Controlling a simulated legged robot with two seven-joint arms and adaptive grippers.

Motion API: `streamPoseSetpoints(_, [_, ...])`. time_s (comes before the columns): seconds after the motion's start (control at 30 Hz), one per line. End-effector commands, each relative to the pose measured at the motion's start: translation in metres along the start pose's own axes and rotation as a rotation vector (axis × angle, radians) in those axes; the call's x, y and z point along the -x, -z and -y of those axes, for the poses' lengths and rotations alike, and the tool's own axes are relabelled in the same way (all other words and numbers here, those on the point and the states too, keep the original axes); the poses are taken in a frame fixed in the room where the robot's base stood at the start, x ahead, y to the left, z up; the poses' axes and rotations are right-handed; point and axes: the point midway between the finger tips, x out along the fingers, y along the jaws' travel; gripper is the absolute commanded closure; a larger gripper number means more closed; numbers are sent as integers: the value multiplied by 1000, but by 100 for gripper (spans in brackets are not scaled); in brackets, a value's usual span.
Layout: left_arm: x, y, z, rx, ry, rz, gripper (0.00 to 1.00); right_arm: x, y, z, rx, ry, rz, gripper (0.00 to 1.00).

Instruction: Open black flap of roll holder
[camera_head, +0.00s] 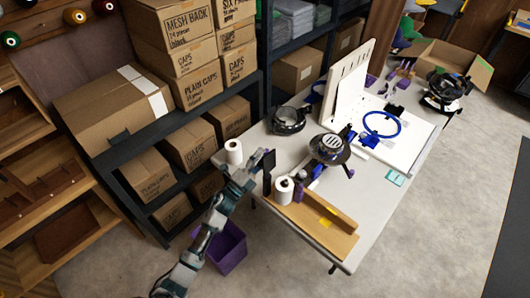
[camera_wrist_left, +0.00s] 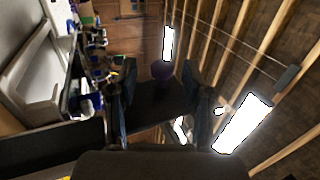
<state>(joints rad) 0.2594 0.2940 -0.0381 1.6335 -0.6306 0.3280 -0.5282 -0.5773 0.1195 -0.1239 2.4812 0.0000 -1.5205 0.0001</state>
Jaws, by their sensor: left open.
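The roll holder (camera_head: 299,193) stands at the left end of the white table, beside a white roll (camera_head: 284,191). A dark upright plate, seemingly the black flap (camera_head: 267,184), stands just left of that roll. My left gripper (camera_head: 262,160) is at this plate's upper left; whether they touch I cannot tell. In the left wrist view, its two fingers (camera_wrist_left: 161,108) are apart, with a dark flat panel (camera_wrist_left: 160,96) showing between or beyond them. A second white roll (camera_head: 234,151) shows right behind my left wrist. My right gripper is out of view.
The white table (camera_head: 385,205) carries a wooden board (camera_head: 315,222), a black round device (camera_head: 329,148), a blue hoop (camera_head: 382,124) and a white upright panel (camera_head: 348,85). Shelves with cardboard boxes (camera_head: 118,103) stand left. A purple bin (camera_head: 228,250) is on the floor below my left arm.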

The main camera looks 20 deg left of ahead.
Motion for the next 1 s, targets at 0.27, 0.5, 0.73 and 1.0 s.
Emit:
streamPoseSetpoints(0.27, [64, -2, -3, 2, -5, 3, 50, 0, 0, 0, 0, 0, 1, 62])
streamPoseSetpoints(0.5, [93, -3, -4, 2, -5, 3, 50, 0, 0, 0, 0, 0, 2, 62])
streamPoseSetpoints(0.73, [96, -3, -3, 1, -4, 2, 50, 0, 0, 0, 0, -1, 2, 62])
streamPoseSetpoints(1.0, [95, -3, -3, 2, -4, 3, 50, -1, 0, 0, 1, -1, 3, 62])
